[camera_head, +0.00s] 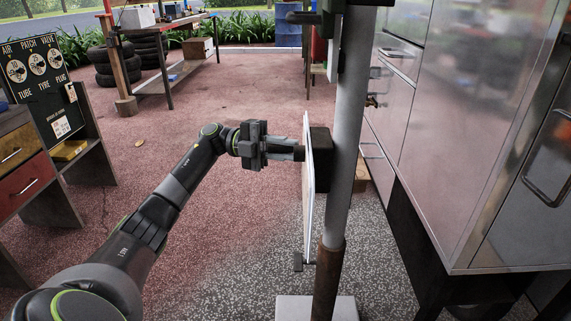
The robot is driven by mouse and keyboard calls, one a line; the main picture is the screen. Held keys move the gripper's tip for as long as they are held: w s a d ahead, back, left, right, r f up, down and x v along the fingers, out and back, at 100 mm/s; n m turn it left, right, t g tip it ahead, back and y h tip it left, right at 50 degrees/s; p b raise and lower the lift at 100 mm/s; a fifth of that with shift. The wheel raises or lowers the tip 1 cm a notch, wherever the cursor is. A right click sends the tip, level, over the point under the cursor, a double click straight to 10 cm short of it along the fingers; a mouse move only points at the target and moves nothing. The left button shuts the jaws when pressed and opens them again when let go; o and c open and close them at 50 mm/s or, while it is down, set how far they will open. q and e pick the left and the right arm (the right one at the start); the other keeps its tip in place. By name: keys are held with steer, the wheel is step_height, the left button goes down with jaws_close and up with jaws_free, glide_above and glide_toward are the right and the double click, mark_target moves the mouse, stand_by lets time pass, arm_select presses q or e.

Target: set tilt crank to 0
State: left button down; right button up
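My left gripper (293,151) reaches in from the left, at the left face of a thin white panel (309,195). The panel is seen nearly edge-on, beside a grey pole (347,130) with a dark box (321,158) behind it. The fingertips are at or very near the panel; I cannot tell whether they touch it or hold anything. The finger gap is not clear. My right gripper is not in view.
A metal cabinet (470,130) with handles fills the right side. A drawer unit (28,165) and a black sign board (40,85) stand at the left. A workbench (165,25) and tyres (115,65) are at the back. The reddish floor (230,90) between is largely clear.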

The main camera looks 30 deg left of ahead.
arm_select(q)
steer(key=shift+w+a+r+m+y, duration=0.15)
steer(key=shift+r+m+y, duration=0.15)
steer(key=shift+r+m, duration=0.4)
steer(key=shift+w+r+m+y+p, duration=0.1)
steer(key=shift+r+m+y+p, duration=0.25)
steer(key=shift+m, duration=0.35)
steer(key=shift+r, duration=0.35)
steer(key=shift+a+r+p, duration=0.1)
steer(key=shift+p, duration=0.2)
steer(key=shift+w+r, duration=0.1)
steer(key=shift+r, duration=0.05)
steer(key=c, duration=1.3)
jaws_free()
